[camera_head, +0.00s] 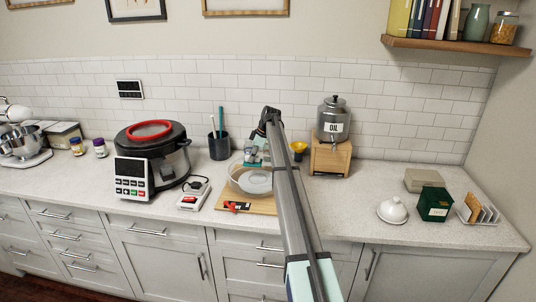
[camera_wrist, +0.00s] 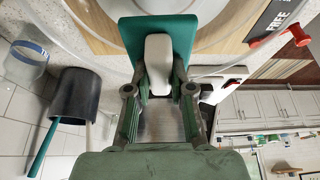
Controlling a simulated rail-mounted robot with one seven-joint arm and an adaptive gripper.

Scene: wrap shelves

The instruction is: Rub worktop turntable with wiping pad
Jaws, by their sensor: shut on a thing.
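The turntable (camera_head: 257,184) is a round, pale disc with a clear, see-through rim, on a wooden board on the counter. A red lever (camera_head: 236,207) sits at the board's front left; in the wrist view it is beside a black label reading "FREE". My gripper (camera_head: 258,146) is over the turntable's back edge. In the wrist view, my gripper (camera_wrist: 160,95) is shut on the white handle of the teal wiping pad (camera_wrist: 130,35). The pad overlaps the turntable in that view; I cannot tell whether they touch. My arm hides the turntable's right side in the head view.
A cooker (camera_head: 152,150) and a small white device (camera_head: 194,194) stand left of the board. A dark cup (camera_head: 219,147) with utensils is behind left. An oil dispenser (camera_head: 334,125) on a wooden stand is behind right.

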